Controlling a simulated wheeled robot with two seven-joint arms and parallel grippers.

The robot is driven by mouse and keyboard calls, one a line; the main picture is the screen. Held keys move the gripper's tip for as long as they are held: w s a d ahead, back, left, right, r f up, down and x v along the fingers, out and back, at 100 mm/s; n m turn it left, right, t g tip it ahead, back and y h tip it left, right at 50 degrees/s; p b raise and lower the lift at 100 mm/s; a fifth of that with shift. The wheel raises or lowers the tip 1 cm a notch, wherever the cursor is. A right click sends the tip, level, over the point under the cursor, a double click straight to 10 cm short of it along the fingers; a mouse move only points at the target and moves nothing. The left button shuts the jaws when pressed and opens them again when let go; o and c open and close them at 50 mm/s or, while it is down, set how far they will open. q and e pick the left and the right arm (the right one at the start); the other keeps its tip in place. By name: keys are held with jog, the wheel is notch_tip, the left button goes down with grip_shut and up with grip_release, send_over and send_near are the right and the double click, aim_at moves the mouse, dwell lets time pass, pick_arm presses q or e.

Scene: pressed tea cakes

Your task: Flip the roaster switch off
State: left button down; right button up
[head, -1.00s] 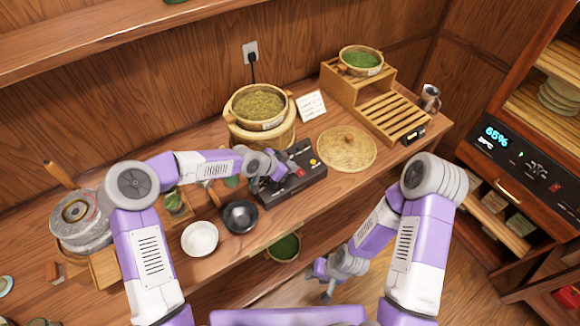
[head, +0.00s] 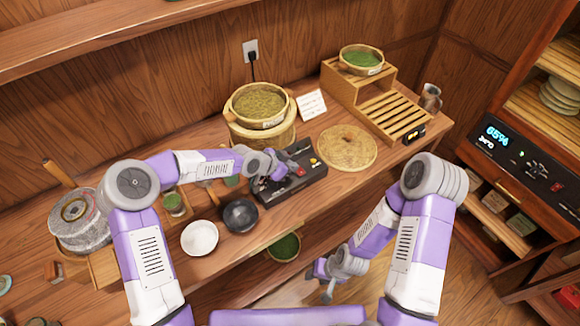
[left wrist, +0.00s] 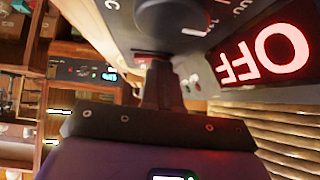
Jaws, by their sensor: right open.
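The roaster's black control box (head: 311,173) lies on the wooden counter in front of the round bamboo roaster (head: 262,138). My left gripper (head: 285,168) is at the top of this box, over its middle. In the left wrist view, its dark fingers (left wrist: 162,85) look closed together, tips close against the dark panel. A lit red sign reading OFF (left wrist: 265,52) shows there beside a round knob (left wrist: 172,20). The switch itself is hidden or too small to make out, and contact is unclear. My right gripper (head: 328,284) hangs open and empty below the counter's front edge.
A white bowl (head: 199,238) and a black bowl (head: 240,216) stand left of the box. A cabinet with a lit display (head: 496,136) is at the right.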

pick_arm(q)
jog(key=shift+s+f, duration=0.6)
jog(key=shift+f, duration=0.2)
jog(key=shift+d+r+b, duration=0.1)
jog(key=shift+d+b, duration=0.05)
jog(key=shift+b, duration=0.15)
jog(key=shift+s, duration=0.1)
jog(key=shift+r, duration=0.1)
jog(key=r+p, duration=0.1)
jog(key=r, duration=0.1)
jog(key=w+r+p, duration=0.1)
jog(key=r+p, duration=0.1)
jog(key=r, duration=0.1)
jog(key=shift+r, duration=0.15)
jog(key=p+v, duration=0.1)
jog(key=v, duration=0.9)
jog(key=shift+w, duration=0.2)
